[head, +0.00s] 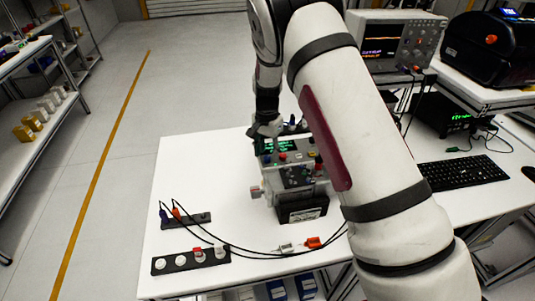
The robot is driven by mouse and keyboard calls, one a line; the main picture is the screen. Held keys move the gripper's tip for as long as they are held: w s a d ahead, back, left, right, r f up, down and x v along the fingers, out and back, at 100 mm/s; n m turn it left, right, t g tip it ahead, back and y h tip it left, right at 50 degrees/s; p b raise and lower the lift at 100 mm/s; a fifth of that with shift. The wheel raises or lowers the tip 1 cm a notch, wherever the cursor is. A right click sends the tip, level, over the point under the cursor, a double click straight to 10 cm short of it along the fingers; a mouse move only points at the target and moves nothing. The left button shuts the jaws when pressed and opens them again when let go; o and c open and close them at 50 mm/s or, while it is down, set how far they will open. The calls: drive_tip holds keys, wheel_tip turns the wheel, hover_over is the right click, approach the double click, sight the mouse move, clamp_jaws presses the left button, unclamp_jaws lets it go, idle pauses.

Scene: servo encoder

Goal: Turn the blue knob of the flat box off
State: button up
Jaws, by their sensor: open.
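A grey instrument box (291,172) with a green-lit display (279,146) stands on the white table. Its front has small coloured knobs, among them a red one (282,157). I cannot pick out the blue knob for certain at this size. A dark box (301,207) sits low at its front. My gripper (266,132) points down at the back left top of the instrument, close above or beside its display. Its jaws are open, and no held object shows. My arm hides the instrument's right side.
An orange connector (313,242) lies in front of the box. A keyboard (464,172) and an oscilloscope (390,42) are right.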

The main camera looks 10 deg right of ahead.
drive_tip(key=shift+f, duration=0.75)
drive_tip(key=shift+c, duration=0.6)
clamp_jaws()
drive_tip(key=shift+n, duration=0.3)
drive_tip(key=n+b, duration=0.2)
drive_tip(key=n, duration=0.3)
drive_tip(key=shift+w, duration=0.1)
drive_tip(key=n+b, duration=0.2)
drive_tip(key=n, duration=0.4)
drive_tip(key=shift+b, duration=0.3)
